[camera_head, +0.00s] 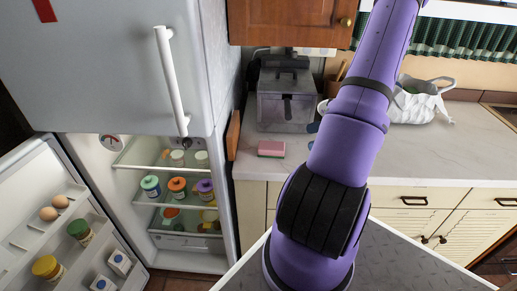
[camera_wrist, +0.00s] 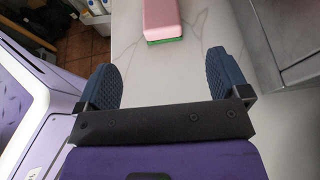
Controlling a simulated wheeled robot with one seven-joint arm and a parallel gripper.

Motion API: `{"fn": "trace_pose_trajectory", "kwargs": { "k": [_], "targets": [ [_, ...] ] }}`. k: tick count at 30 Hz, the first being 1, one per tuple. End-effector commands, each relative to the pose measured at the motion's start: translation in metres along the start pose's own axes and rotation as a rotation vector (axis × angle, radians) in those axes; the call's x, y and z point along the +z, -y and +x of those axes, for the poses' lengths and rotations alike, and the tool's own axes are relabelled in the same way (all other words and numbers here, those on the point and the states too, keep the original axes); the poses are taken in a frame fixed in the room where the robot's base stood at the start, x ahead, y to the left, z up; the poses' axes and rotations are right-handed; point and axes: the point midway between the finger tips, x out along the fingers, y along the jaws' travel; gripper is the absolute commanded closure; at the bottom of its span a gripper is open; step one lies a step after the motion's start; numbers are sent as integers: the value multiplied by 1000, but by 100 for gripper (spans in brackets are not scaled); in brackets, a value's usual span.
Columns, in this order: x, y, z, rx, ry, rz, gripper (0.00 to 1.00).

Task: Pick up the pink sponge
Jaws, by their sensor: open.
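The pink sponge (camera_head: 271,148) lies on the pale marble counter, near its front left corner and just in front of a grey boxy appliance. In the wrist view the sponge (camera_wrist: 162,18) is at the top middle, pink above with a green layer below, partly cut off by the picture's edge. My gripper (camera_wrist: 164,78) is open, with its two dark blue ridged fingers apart and only counter visible between them. The sponge lies beyond the fingertips, roughly in line with the gap, and is not touched. In the head view my arm hides most of the gripper.
A grey appliance (camera_head: 286,97) stands behind the sponge. An open fridge (camera_head: 130,75) with jars on its shelves is at the left. A white bag (camera_head: 415,105) sits on the counter (camera_head: 430,155) to the right, and the counter between is mostly clear.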

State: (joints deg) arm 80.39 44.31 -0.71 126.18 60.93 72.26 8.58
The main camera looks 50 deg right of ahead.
Motion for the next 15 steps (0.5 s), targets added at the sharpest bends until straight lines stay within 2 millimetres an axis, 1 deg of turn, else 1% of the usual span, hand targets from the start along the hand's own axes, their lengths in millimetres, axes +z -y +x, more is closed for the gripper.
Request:
{"fn": "trace_pose_trajectory", "kwargs": {
  "k": [2,10,12,15],
  "targets": [
    [-2,0,4,-3,3,5,6],
    [-2,0,42,-1,3,4,6],
    [-2,0,49,-2,2,5,6],
    [-2,0,55,-2,3,5,6]
  ]
}}
